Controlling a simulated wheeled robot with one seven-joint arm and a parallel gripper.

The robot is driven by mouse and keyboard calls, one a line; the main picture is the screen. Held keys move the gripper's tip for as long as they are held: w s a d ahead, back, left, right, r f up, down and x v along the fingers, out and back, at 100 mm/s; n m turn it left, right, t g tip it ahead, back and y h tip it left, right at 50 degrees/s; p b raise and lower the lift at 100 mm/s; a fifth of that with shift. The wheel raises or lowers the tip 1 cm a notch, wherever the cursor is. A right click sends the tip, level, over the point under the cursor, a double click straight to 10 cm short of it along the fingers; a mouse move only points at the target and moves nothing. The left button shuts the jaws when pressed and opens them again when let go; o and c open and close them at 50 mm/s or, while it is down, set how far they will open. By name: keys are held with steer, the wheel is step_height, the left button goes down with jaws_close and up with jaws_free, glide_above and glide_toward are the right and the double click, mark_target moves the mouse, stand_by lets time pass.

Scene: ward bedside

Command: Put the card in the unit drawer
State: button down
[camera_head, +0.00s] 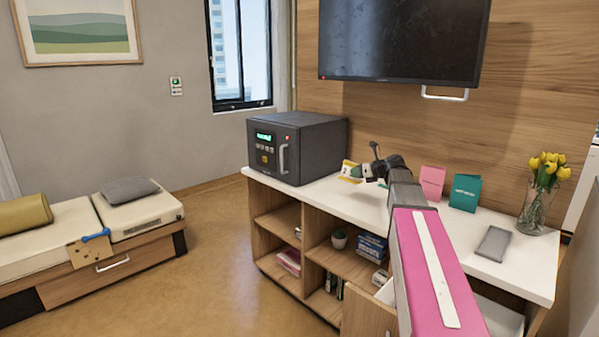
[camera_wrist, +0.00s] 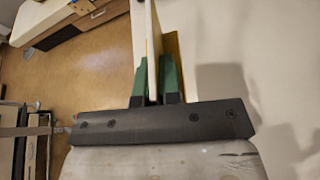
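A yellow and white card (camera_head: 347,168) stands on the white top of the wooden unit (camera_head: 334,190), beside the dark box. My gripper (camera_head: 362,172) is at this card, partly hidden by my arm. In the wrist view, my green-tipped fingers (camera_wrist: 156,80) are close together on either side of a thin upright card panel (camera_wrist: 152,40), seen edge-on. A yellow face (camera_wrist: 172,46) shows just right of it. The unit drawer (camera_head: 367,313) appears pulled out at the front right, with a pale interior; my pink arm hides much of it.
A pink card (camera_head: 432,182), a teal card (camera_head: 465,192), a grey flat device (camera_head: 494,243) and a vase of tulips (camera_head: 538,195) stand on the top's right. A dark safe-like box (camera_head: 297,148) fills its left end. Open shelves below hold books and a plant.

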steer(key=s+a+f, duration=0.1)
steer(key=s+f, duration=0.3)
steer(key=s, duration=0.3)
steer(key=s+a+f+n+g, duration=0.1)
steer(key=s+f, duration=0.3)
steer(key=s, duration=0.3)
steer(key=s+a+f+y, duration=0.1)
steer(key=s+f, duration=0.3)
steer(key=s, duration=0.4)
steer(key=shift+a+n, duration=0.4)
steer(key=shift+a, duration=0.2)
steer(key=shift+w, duration=0.1)
